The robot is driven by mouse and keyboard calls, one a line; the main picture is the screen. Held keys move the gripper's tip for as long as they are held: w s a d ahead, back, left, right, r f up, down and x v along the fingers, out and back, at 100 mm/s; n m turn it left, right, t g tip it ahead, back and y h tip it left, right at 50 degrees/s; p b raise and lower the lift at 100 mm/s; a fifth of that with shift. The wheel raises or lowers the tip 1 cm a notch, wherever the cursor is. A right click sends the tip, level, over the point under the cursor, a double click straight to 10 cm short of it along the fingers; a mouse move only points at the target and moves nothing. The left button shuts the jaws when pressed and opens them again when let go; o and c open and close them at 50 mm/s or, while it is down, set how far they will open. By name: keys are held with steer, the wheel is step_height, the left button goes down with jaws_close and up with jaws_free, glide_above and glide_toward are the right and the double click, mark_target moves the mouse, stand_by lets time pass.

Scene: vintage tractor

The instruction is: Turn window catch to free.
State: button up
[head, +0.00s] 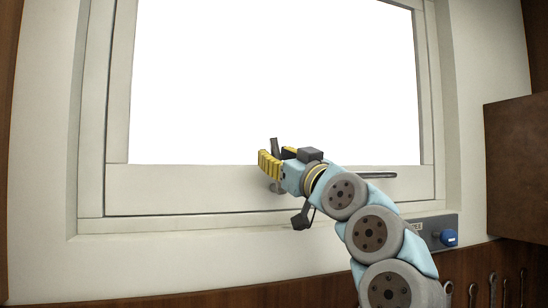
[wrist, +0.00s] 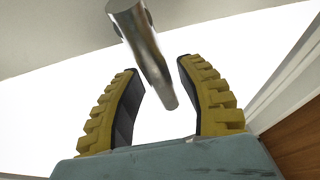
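The window catch's metal lever (wrist: 148,58) shows in the wrist view as a grey rod with a rounded top. It reaches between my gripper's two yellow ridged fingers (wrist: 160,98), which stand apart on either side of it with visible gaps. In the head view my gripper (head: 275,160) is at the lower window rail. A small grey part (head: 277,187), probably the catch's mount, shows just below the fingers; the rest of the catch is largely hidden by my gripper there.
The window frame (head: 200,193) surrounds a bright white pane. A thin bar (head: 376,175) lies along the lower rail, right of my gripper. A grey panel with a blue knob (head: 449,238) is below right. A brown cabinet (head: 517,165) juts in at right, with hanging wrenches (head: 492,290) below.

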steer(key=shift+o, duration=0.2)
steer(key=shift+s, duration=0.1)
steer(key=v, duration=1.2)
steer(key=shift+f, duration=0.1)
stand_by(0.4)
